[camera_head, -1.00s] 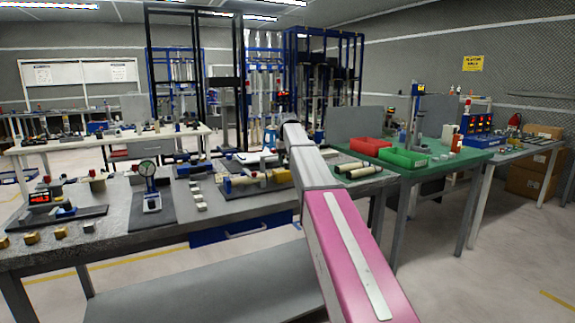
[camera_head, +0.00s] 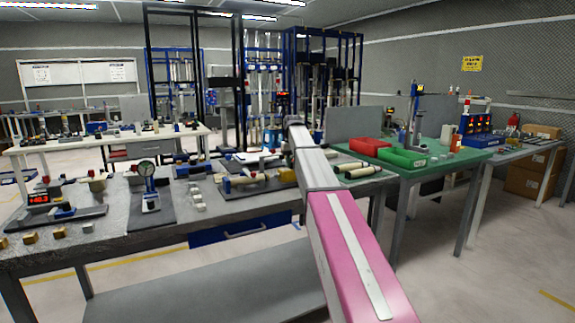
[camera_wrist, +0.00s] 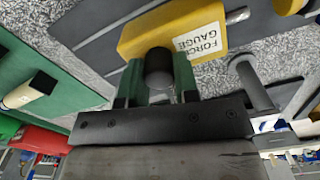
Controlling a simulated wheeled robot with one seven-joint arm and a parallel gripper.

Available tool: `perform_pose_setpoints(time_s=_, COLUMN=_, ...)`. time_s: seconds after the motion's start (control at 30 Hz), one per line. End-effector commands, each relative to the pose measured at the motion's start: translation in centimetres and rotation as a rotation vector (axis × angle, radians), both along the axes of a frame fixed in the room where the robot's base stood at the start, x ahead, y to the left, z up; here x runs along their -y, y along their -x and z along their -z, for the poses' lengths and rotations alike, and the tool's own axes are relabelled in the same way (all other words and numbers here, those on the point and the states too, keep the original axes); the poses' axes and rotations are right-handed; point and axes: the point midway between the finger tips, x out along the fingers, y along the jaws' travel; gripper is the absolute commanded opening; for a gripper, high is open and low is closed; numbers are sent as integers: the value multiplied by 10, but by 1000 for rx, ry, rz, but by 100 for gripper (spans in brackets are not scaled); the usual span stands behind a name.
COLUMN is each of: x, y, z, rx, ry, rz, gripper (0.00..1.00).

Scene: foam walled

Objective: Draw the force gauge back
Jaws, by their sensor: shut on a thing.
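The force gauge (camera_wrist: 185,30) is a yellow block with a white label reading FORCE GAUGE, at the top of the wrist view. A dark round knob (camera_wrist: 159,66) stands out from its near side. My gripper (camera_wrist: 158,76) has its two green-padded fingers on either side of this knob and is shut on it. A thin metal rod (camera_wrist: 237,16) sticks out from the gauge's right end. In the head view a yellow piece (camera_head: 284,175) shows beside my arm on the grey bench; my arm hides the gripper there.
A grey upright post (camera_wrist: 252,85) stands close to the right of my gripper. The green table (camera_head: 460,160) with red (camera_head: 368,146) and green (camera_head: 402,158) bins lies to the right. A dial gauge stand (camera_head: 149,185) is on the bench's left.

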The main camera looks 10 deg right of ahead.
Motion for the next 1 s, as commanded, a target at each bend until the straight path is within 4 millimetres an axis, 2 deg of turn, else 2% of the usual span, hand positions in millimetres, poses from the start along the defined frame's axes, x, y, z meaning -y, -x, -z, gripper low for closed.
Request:
perform_pose_setpoints(time_s=0.03, x=11, y=-5, z=0, rx=0, ry=0, rz=3, gripper=0)
perform_pose_setpoints(time_s=0.1, x=20, y=-7, z=0, rx=0, ry=0, rz=1, gripper=0)
perform_pose_setpoints(time_s=0.4, x=24, y=-8, z=0, rx=1, ry=4, rz=0, gripper=0)
perform_pose_setpoints(time_s=0.43, x=24, y=-8, z=0, rx=1, ry=4, rz=0, gripper=38)
perform_pose_setpoints(time_s=0.5, x=24, y=-8, z=0, rx=1, ry=4, rz=0, gripper=54)
perform_pose_setpoints(time_s=0.83, x=23, y=-8, z=-3, rx=1, ry=1, rz=0, gripper=54)
perform_pose_setpoints(time_s=1.0, x=23, y=-8, z=-23, rx=1, ry=1, rz=0, gripper=54)
